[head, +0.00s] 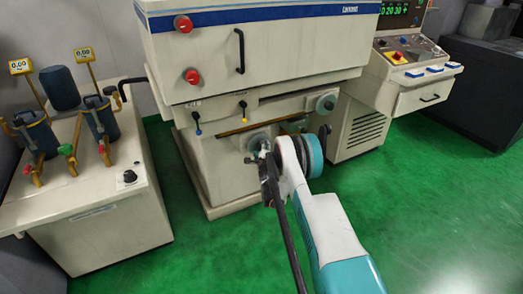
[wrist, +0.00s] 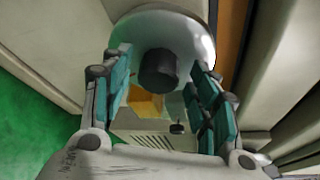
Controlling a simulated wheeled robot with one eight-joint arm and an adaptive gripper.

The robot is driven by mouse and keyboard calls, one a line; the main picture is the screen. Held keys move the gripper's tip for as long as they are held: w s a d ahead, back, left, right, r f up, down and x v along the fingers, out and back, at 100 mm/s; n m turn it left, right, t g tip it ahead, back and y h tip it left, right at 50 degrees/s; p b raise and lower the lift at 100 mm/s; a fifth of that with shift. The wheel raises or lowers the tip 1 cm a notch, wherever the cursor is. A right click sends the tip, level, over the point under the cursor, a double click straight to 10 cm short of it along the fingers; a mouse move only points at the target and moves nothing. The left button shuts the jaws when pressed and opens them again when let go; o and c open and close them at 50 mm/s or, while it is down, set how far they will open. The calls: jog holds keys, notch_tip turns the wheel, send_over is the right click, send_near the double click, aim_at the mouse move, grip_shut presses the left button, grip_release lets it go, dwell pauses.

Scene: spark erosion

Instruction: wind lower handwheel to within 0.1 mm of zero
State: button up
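The lower handwheel (head: 258,141) is a grey disc low on the machine's front in the head view, partly hidden by my gripper (head: 266,154). In the wrist view a pale round wheel (wrist: 190,30) with a dark cylindrical knob (wrist: 158,70) fills the top middle; it appears to be this handwheel. My gripper (wrist: 165,75) is open, with one teal-padded finger on each side of the knob and visible gaps between. I cannot tell whether the fingers touch the rim. A green readout (head: 402,10) on the console seems to show digits ending 20.30, partly cut off.
A control console (head: 405,75) stands at the right. A cabinet (head: 105,215) with two dark cylinders and yellow 0.00 gauges stands at the left. Green floor (head: 190,270) is clear in front.

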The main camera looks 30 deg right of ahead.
jog(key=v, duration=0.7)
jog(key=shift+s, duration=0.3)
jog(key=s+d+r+m+g+y+p, duration=0.2)
jog(key=s+r+m+y+p, duration=0.3)
jog(key=m, duration=0.3)
jog(key=b+x, duration=0.5)
jog(key=x, duration=0.8)
jog(key=shift+d+f, duration=0.45)
jog(key=shift+d, duration=0.05)
jog(key=shift+w, duration=0.15)
jog(key=shift+c, duration=0.5)
